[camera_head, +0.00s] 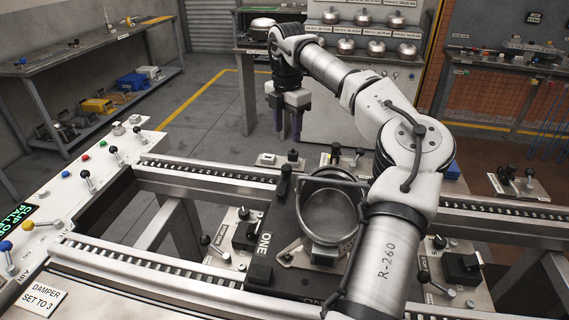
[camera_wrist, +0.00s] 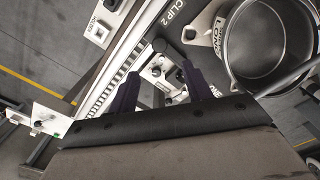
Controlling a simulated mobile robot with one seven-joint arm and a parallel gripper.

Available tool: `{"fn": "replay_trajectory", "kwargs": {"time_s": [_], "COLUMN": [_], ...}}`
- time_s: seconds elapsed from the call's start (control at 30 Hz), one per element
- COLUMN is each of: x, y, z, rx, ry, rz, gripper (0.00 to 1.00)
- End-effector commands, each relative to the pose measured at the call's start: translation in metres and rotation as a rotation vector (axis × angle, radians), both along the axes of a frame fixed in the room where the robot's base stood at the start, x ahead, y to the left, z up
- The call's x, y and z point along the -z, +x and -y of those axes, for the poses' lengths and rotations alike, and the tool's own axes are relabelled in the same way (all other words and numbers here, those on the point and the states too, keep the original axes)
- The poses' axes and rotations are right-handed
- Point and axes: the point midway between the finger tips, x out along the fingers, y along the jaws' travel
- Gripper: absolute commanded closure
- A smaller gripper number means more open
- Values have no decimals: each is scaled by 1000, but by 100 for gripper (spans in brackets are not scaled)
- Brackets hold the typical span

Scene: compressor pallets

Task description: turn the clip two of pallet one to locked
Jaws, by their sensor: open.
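Pallet one is a dark plate marked ONE (camera_head: 290,284) on the rails, with a round metal pot (camera_head: 330,214) on it. A black clip handle (camera_head: 284,182) stands at its back left corner. In the wrist view, a dark bar with a rounded end (camera_wrist: 161,45) lies beside the CLIP 2 label, apparently this handle; whether it is locked I cannot tell. My gripper (camera_head: 289,138) points down, open and empty, above and behind that corner. In the wrist view my gripper (camera_wrist: 160,71) has its fingers spread on either side of the bar's end, apparently apart from it.
Roller rails (camera_head: 205,172) run behind and in front of the pallet. A control panel (camera_head: 70,205) with levers and buttons stands at left. Small fixtures with black knobs (camera_head: 345,156) stand behind the pot. My arm passes over the pallet's right side.

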Motion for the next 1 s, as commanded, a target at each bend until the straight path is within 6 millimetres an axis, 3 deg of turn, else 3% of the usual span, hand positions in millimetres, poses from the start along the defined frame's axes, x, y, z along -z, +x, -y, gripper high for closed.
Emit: {"fn": "replay_trajectory", "kwargs": {"time_s": [0.3, 0.5, 0.7, 1.0], "x": [69, 100, 114, 116], "y": [-1, -1, 0, 0], "z": [0, 0, -1, -1], "rx": [-3, -2, -2, -3], "ry": [3, 2, 2, 2], "rz": [-4, -3, -1, -1], "gripper": [51, 51, 51, 53]}}
